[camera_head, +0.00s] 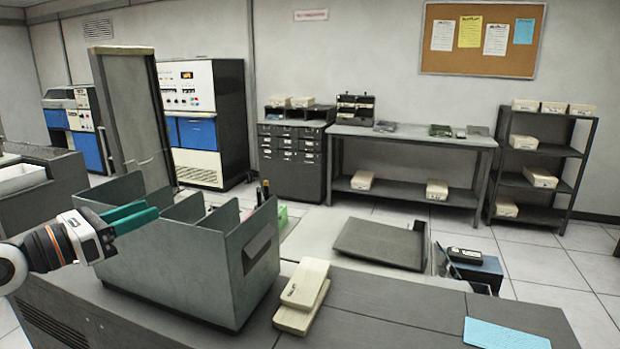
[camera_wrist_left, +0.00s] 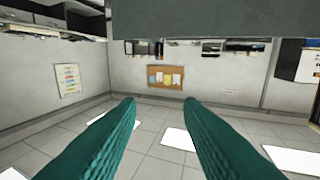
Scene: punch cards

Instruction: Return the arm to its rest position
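My left gripper (camera_head: 138,215) comes in from the left edge of the head view, with green fingers in front of the near left wall of the grey divided bin (camera_head: 180,262). Its fingers look level and above the desk. In the left wrist view the two green fingers (camera_wrist_left: 160,104) stand apart with nothing between them, so the gripper is open and empty. Whether the fingers touch the bin cannot be told. My right arm and gripper are not in view.
Two stacked cream boxes (camera_head: 302,296) lie right of the bin on the desk (camera_head: 390,310). A blue card (camera_head: 503,334) lies at the front right. A grey tray (camera_head: 380,243) is behind. Bottles (camera_head: 262,192) show by the bin's far side.

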